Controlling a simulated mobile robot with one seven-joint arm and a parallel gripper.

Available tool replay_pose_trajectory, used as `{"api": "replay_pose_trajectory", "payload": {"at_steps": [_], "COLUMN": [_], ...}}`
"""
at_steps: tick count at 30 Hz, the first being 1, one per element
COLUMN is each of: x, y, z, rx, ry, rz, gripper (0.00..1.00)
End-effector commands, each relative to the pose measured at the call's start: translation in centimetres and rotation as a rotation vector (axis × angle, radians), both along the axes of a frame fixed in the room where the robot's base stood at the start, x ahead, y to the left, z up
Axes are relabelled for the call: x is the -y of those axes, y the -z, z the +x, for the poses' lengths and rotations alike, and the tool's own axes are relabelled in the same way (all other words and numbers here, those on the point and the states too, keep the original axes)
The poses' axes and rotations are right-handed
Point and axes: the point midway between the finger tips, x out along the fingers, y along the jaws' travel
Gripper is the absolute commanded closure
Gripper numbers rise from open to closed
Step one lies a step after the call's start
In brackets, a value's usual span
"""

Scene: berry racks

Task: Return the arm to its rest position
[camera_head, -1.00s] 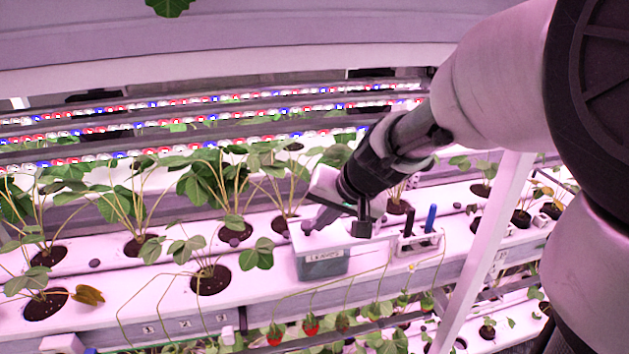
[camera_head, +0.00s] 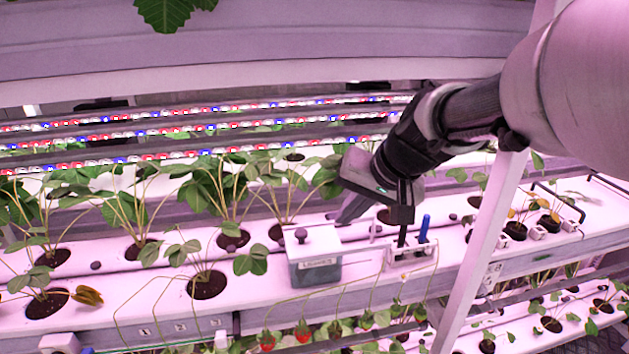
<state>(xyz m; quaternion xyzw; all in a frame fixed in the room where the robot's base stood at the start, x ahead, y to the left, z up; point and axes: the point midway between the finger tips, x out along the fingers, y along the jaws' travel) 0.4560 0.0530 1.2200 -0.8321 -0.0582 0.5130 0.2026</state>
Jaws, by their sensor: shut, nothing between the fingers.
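My gripper (camera_head: 374,222) is in the middle right of the head view, at the end of my arm reaching in from the upper right. It is shut, with nothing visible between its fingers. It appears in front of the rack, near a lidded box (camera_head: 316,270) with a knob on its lid and a "LEAVES" label. The gripper is to the right of the knob and looks apart from it. A small holder (camera_head: 412,252) with a blue-handled tool (camera_head: 424,228) stands just right of and below the gripper.
Strawberry plants grow from dark holes in the white trough (camera_head: 120,285) to the left. Red berries (camera_head: 302,331) hang below its front edge. A slanted pale post (camera_head: 483,250) stands right of the holder. More pots (camera_head: 515,231) lie beyond it.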

Motion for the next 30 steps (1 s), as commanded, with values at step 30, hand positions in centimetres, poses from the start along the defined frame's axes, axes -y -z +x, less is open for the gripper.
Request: {"api": "replay_pose_trajectory", "payload": {"at_steps": [30], "x": [5.2], "y": [-3.6], "z": [-18.5], "rx": [0.026], "ry": [-0.109], "rz": [-0.409], "gripper": [1.00]}}
